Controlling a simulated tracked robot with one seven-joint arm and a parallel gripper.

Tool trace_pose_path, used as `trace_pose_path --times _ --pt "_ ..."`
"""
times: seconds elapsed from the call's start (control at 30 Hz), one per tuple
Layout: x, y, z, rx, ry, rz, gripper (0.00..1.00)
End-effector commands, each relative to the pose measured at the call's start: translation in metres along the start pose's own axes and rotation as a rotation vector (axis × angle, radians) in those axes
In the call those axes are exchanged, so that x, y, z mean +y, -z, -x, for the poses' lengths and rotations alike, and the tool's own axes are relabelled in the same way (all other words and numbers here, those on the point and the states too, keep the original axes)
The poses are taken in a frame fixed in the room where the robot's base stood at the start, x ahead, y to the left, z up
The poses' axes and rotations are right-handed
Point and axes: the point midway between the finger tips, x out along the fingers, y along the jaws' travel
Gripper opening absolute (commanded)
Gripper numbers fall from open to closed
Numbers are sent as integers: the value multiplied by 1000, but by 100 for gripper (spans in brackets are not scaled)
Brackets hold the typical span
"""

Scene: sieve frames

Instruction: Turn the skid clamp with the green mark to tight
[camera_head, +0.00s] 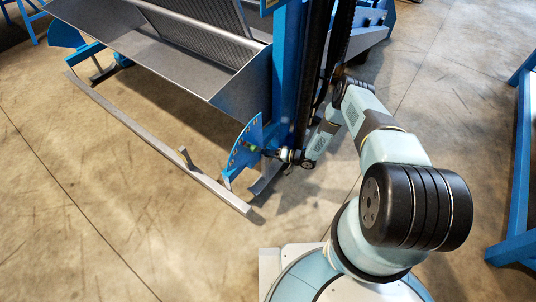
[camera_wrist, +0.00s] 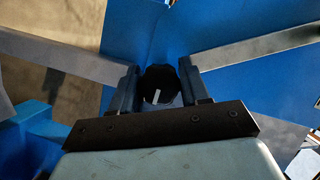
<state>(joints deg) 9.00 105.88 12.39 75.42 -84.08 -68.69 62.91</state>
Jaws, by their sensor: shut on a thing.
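A black clamp knob (camera_wrist: 158,85) with a short white line on its face sits between the two fingers of my gripper (camera_wrist: 157,78) in the wrist view. My gripper is shut on this knob. The white line points down in the picture, nearly upright. In the head view my gripper (camera_head: 279,154) reaches the blue curved plate (camera_head: 243,151) with a row of holes, at the near end of the machine. The knob is too small there to make out clearly. I cannot make out a green mark in either view.
A long grey skid bar (camera_head: 150,137) lies low along the machine's front. A grey metal tray (camera_head: 180,60) stands above it. A second blue curved plate (camera_head: 66,34) is at the far left. A blue frame (camera_head: 522,160) stands at right. The floor in front is clear.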

Motion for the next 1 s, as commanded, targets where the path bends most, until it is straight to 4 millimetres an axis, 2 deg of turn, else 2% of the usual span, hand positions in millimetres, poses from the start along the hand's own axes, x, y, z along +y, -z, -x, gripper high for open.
trace_pose_path --times 0.03,0.17,0.2,0.43,1.0 --pt "3 6 3 8 -9 5 15" --pt "4 7 3 8 -10 6 15" --pt "4 7 3 9 -10 6 47" --pt "2 5 2 6 -7 5 69" --pt "-1 -1 0 -3 1 1 70"
